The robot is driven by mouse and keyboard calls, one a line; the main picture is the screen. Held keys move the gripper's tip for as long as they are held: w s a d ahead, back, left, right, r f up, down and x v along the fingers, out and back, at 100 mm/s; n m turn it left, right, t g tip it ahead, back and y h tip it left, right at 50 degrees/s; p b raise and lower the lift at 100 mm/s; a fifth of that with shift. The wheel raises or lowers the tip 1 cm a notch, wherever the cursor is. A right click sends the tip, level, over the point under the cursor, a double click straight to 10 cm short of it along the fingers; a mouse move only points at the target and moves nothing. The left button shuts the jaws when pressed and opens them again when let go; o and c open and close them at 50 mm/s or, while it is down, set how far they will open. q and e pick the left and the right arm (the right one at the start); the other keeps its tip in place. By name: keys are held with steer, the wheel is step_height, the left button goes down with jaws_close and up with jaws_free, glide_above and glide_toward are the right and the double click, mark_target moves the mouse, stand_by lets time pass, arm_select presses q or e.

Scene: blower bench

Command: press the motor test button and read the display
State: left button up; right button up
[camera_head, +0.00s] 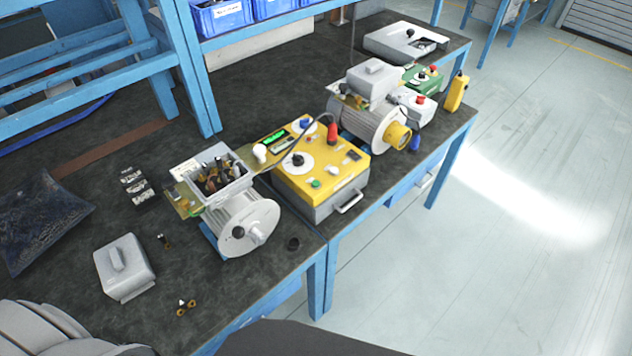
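A yellow test box (345,170) with a grey base stands near the front edge of the bench. Its top carries a lit green display (275,138), too small to read here. It also has a black knob (298,159) on a white dial, a green button (316,184), a white button or knob (333,171), a blue knob (305,122) and a red plug (332,130) on a black cable. I cannot tell which one is the motor test button. Neither gripper is in view.
An open-topped grey motor (240,220) stands left of the box, and another motor (375,120) stands right of it. A grey cover (124,266) and small brass parts (186,306) lie on the dark bench. Blue bins (222,16) are on the shelf behind.

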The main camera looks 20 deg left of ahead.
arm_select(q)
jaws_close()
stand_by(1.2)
